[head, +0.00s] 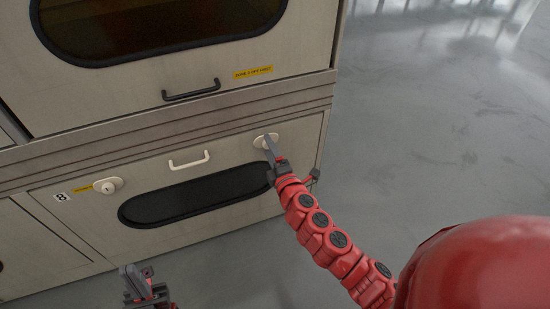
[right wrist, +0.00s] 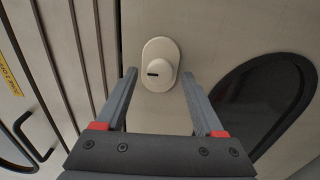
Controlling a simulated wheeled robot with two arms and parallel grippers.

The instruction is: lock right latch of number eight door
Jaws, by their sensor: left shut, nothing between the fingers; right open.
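The number eight door (head: 230,160) is a beige panel with a dark oval window, low on the cabinet, and appears closed. Its right latch (head: 259,141) is a cream oval plate with a round knob, partly hidden by my right gripper in the head view. In the right wrist view the latch (right wrist: 159,66) shows whole, with a dark slot on its knob. My right gripper (right wrist: 158,92) is open, its fingers on either side below the knob, not closed on it. The left latch (head: 108,186) is by the 8 label (head: 61,197). My left gripper (head: 135,275) is shut and empty, low in front of the cabinet.
A white handle (head: 189,161) sits above the oval window (head: 195,194). The upper door has a black handle (head: 191,91) and a yellow label (head: 253,72). Ribbed ledges run between the doors. Grey floor (head: 440,120) to the right is clear.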

